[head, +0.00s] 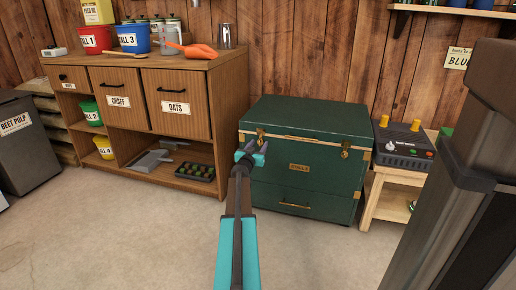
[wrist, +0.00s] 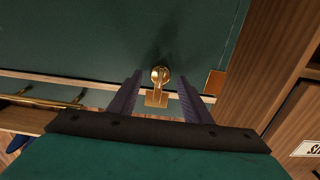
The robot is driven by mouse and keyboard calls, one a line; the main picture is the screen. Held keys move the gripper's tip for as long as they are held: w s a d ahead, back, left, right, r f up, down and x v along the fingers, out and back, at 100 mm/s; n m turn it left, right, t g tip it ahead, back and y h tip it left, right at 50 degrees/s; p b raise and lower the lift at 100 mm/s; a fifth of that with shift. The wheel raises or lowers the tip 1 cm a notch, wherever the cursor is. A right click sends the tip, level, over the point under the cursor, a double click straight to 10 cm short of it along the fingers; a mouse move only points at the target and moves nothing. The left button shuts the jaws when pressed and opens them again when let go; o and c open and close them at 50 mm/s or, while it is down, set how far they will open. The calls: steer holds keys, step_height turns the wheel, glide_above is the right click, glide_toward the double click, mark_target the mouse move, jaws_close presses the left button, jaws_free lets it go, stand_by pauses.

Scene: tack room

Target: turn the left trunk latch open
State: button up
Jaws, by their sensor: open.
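The dark green trunk (head: 300,180) stands against the wall, its lid down. Its left latch (head: 261,133) is brass and sits near the lid seam at the front left, partly hidden by my gripper in the head view. In the wrist view the left latch (wrist: 160,76) shows a round knob with a short lever in line with a square brass plate. My gripper (head: 254,150) is open and empty in front of the latch. In the wrist view its two fingers (wrist: 160,88) appear on either side of the latch. I cannot tell whether they touch it.
A right latch (head: 345,148) and a drawer handle (head: 294,205) are on the trunk front. A wooden cabinet (head: 226,100) stands close on the left. A small bench (head: 394,199) with a dark device (head: 402,145) stands on the right. The floor in front is clear.

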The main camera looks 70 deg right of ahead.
steer(key=shift+d, duration=0.25)
steer(key=c, duration=1)
steer(key=shift+a, duration=0.2)
steer(key=shift+c, duration=0.3)
steer(key=shift+d, duration=0.15)
